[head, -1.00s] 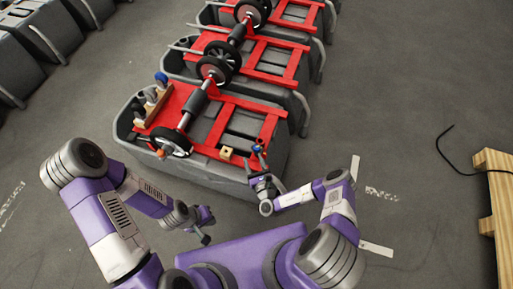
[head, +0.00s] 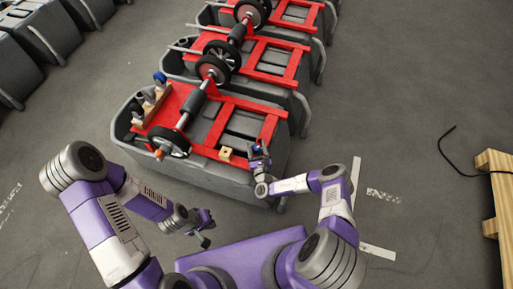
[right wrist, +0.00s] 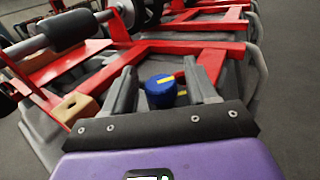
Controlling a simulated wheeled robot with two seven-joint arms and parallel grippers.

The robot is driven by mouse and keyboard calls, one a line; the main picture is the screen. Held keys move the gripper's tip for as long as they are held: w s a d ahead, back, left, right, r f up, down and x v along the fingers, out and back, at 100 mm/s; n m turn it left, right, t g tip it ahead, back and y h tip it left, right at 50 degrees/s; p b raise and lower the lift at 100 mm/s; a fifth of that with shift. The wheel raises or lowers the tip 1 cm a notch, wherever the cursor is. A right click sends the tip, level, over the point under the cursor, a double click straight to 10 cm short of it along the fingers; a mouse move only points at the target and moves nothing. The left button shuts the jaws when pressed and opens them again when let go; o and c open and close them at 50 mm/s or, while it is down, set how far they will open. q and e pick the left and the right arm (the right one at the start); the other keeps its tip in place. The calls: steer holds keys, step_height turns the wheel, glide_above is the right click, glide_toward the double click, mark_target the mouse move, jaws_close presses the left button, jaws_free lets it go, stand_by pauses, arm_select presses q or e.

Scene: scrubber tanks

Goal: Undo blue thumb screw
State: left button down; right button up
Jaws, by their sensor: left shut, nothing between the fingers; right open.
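The blue thumb screw (right wrist: 160,92) shows in the right wrist view, between the two spread fingers of my right gripper (right wrist: 163,88). It is a blue knob with a yellow mark on top, and a small yellow part shows beside it. I cannot tell whether either finger touches it. In the head view my right gripper (head: 258,152) is over the near right corner of the red frame (head: 268,128) and mostly hides the screw. My left gripper (head: 206,240) is shut and empty, low over the floor to the left, away from the tank.
The grey tank (head: 235,178) bears the red frame with an axle and wheels (head: 168,142). A tan block with a hole (head: 225,153) sits left of my right gripper. A wooden holder with several knobs (head: 150,104) stands at the tank's left. More tanks stand behind; a wooden pallet (head: 495,170) lies right.

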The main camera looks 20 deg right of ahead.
steer(key=c, duration=0.9)
steer(key=shift+c, duration=0.2)
steer(key=shift+n+y, duration=0.3)
steer(key=shift+y, duration=0.1)
